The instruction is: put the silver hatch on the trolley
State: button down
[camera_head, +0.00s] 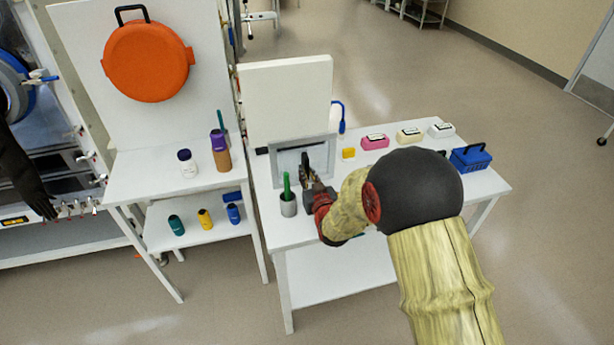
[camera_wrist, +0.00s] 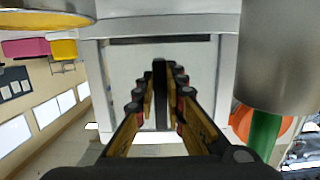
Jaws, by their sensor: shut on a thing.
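The silver hatch (camera_head: 291,148) is a square, grey-framed panel with a pale middle, upright at the left end of the right white table (camera_head: 342,225). Its frame also shows in the wrist view (camera_wrist: 228,75), with a black handle bar (camera_wrist: 160,105) in front. My gripper (camera_head: 306,170) is in front of the hatch, and in the wrist view its fingers (camera_wrist: 161,88) are shut on either side of this bar. My forearm and wrist hide part of the table. I cannot tell which piece of furniture is the trolley.
A grey cup (camera_head: 288,205) with a green stick stands close left of my gripper. Pink (camera_head: 375,141), yellow and white boxes and a blue basket (camera_head: 470,158) line the table's back and right. A white board (camera_head: 287,98) rises behind; an orange round hatch (camera_head: 149,61) is at left.

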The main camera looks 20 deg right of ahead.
dwell(0.3)
jog(key=c, duration=2.2)
grip_release()
jog(key=o, duration=0.4)
jog(key=shift+c, duration=0.2)
jog(key=shift+r, duration=0.15)
